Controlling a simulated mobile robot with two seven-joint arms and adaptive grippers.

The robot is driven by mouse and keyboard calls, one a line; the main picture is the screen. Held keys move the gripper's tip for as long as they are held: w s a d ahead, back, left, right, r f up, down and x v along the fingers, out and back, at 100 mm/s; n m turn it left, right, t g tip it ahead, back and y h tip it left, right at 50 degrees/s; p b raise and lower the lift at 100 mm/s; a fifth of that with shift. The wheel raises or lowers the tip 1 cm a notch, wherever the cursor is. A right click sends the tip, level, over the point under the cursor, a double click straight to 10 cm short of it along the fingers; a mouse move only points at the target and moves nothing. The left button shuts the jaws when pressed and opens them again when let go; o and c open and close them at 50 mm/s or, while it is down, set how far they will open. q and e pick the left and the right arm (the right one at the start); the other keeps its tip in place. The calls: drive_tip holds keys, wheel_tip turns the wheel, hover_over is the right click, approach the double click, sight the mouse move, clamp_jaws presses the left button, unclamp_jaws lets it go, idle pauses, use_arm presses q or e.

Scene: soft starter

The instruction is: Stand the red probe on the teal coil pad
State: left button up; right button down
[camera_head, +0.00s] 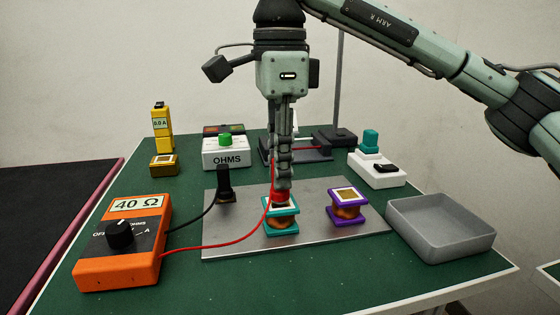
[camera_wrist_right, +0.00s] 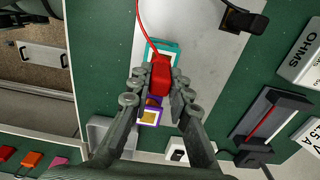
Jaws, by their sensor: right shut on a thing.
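My right gripper (camera_head: 283,182) points down and is shut on the red probe (camera_head: 279,196), whose red lead runs to the orange meter. The probe's lower end is at the top of the teal coil (camera_head: 281,226); I cannot tell whether it touches the pad. The gripper and probe hide part of the pad. In the right wrist view the red probe (camera_wrist_right: 160,76) sits between the fingers (camera_wrist_right: 160,84), overlapping the teal coil pad (camera_wrist_right: 172,47). My left gripper is not in view.
The purple coil (camera_head: 348,207) stands right of the teal one on the metal plate (camera_head: 235,240). A black probe (camera_head: 224,183) stands at left on the plate. The orange meter (camera_head: 120,245) is front left, a grey tray (camera_head: 440,228) right, the OHMS box (camera_head: 226,152) behind.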

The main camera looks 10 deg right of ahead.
idle(0.3)
drive_tip(key=c, duration=1.3)
unclamp_jaws()
drive_tip(key=shift+c, duration=0.2)
wheel_tip(320, 180, up, 12)
drive_tip(key=shift+f, duration=0.1)
